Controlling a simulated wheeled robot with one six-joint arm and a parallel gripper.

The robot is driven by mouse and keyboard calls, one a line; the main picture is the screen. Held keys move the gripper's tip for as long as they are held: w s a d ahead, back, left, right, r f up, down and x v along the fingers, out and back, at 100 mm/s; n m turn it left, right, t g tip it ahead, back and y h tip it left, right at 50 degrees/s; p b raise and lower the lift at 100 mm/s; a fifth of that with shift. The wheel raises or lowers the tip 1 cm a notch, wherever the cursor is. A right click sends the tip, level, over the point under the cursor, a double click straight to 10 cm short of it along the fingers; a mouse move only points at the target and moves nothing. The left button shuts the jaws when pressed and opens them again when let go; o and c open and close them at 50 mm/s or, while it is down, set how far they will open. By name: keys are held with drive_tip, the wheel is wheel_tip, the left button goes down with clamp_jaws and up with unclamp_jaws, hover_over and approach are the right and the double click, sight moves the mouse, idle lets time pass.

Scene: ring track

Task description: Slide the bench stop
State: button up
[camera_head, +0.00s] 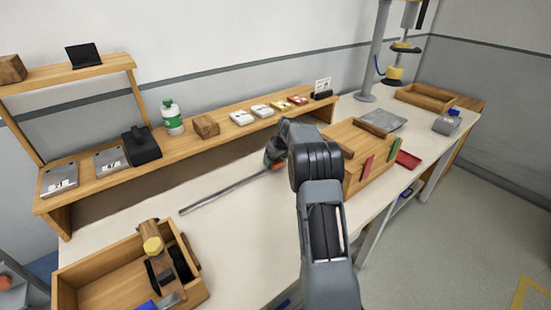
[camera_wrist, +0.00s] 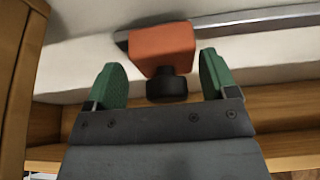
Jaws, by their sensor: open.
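The bench stop is an orange block (camera_wrist: 163,50) with a black knob (camera_wrist: 167,87), on a grey metal rail (camera_wrist: 255,20) in the wrist view. In the head view the rail (camera_head: 225,191) runs along the bench top from front left to back right. My gripper (camera_wrist: 160,72) is open, with a green finger on each side of the block and knob. Gaps show between the fingers and the stop. In the head view the stop is mostly hidden by my gripper (camera_head: 272,161) and arm at the rail's right end.
A wooden box (camera_head: 365,180) stands just right of my gripper, and a wooden shelf (camera_head: 215,143) runs behind. An open wooden crate (camera_head: 80,268) with tools is at the front left. The bench top (camera_head: 235,235) in front of the rail is clear.

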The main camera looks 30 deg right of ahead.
drive_tip(key=shift+a, duration=0.1)
drive_tip(key=v, duration=1.3)
drive_tip(key=shift+r, duration=0.4)
